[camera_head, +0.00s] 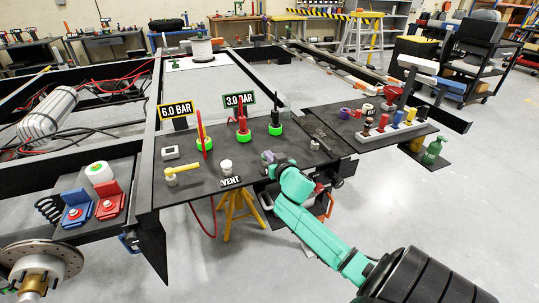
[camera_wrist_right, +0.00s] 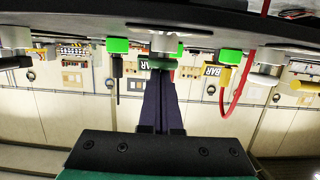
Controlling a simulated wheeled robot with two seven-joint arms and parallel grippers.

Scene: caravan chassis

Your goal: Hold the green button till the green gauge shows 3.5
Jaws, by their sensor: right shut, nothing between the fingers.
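The green-framed gauge sign (camera_head: 239,99) reads 3.0 BAR and stands at the back of the dark panel (camera_head: 190,192). In the right wrist view, which is upside down, a green-framed sign (camera_wrist_right: 150,64) is partly hidden behind my fingers. I cannot single out a green button; several green-collared fittings, such as the middle one (camera_head: 243,136), stand on the panel. My right gripper (camera_head: 267,158) is above the panel's right front part, apart from these fittings. Its dark fingers show together, shut and empty, in the wrist view (camera_wrist_right: 161,82). My left gripper is out of view.
A yellow-framed sign (camera_head: 176,110) reads 6.0 BAR. A white knob (camera_head: 226,165) stands by the VENT label (camera_head: 231,181). A yellow-handled valve (camera_head: 182,170) is at the panel's left. Red (camera_head: 109,205) and blue (camera_head: 75,213) blocks sit further left. Colored pegs stand on the right-hand shelf.

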